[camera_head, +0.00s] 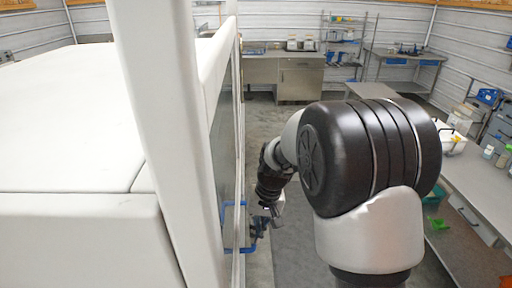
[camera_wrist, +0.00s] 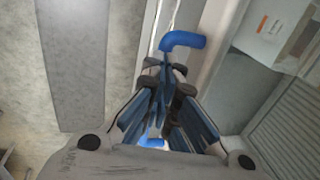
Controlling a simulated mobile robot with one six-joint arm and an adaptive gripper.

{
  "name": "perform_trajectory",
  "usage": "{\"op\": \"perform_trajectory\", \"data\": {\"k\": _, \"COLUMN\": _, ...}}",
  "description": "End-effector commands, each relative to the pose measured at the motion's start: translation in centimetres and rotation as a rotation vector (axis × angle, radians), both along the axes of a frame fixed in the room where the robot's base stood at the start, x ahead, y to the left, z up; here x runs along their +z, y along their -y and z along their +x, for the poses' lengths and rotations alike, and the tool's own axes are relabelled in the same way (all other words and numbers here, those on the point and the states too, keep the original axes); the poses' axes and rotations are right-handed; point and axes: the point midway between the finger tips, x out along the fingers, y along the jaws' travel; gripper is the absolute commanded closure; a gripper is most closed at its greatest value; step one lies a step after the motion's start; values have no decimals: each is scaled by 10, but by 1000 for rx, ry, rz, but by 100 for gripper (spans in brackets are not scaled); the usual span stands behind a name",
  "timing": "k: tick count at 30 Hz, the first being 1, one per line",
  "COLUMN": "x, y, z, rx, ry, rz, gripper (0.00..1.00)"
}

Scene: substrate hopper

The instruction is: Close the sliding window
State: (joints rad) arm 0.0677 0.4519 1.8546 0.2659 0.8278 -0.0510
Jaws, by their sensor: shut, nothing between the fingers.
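The sliding window (camera_head: 228,150) is a dark pane in a pale frame, seen very edge-on to the left of my arm in the head view. A blue handle (camera_head: 226,212) stands on its lower part. In the wrist view the upper end of the blue handle (camera_wrist: 184,41) shows just past my fingertips, and another bit of blue shows between the finger links. My gripper (camera_wrist: 168,72) is shut, its dark fingertips close together near the handle. In the head view my gripper (camera_head: 262,222) is beside the handle; I cannot tell whether they touch.
A large white housing (camera_head: 70,120) and a white post (camera_head: 160,130) fill the left. A long workbench (camera_head: 478,180) with bottles and boxes runs along the right. A cabinet (camera_head: 300,78) stands at the back. Grey floor lies open between.

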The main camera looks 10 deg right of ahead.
Motion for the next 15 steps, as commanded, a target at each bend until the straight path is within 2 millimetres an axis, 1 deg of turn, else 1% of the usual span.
{"op": "perform_trajectory", "data": {"k": 1, "x": -29, "y": 0, "z": -1, "rx": -1, "ry": -4, "rz": 0, "gripper": 100}}
{"op": "perform_trajectory", "data": {"k": 6, "x": -87, "y": 0, "z": -1, "rx": 0, "ry": -5, "rz": 0, "gripper": 100}}
{"op": "perform_trajectory", "data": {"k": 9, "x": -117, "y": 0, "z": -1, "rx": 0, "ry": -3, "rz": 0, "gripper": 100}}
{"op": "perform_trajectory", "data": {"k": 12, "x": -143, "y": 0, "z": -1, "rx": 1, "ry": -3, "rz": 0, "gripper": 100}}
{"op": "perform_trajectory", "data": {"k": 15, "x": -163, "y": 0, "z": -1, "rx": 0, "ry": -3, "rz": 0, "gripper": 100}}
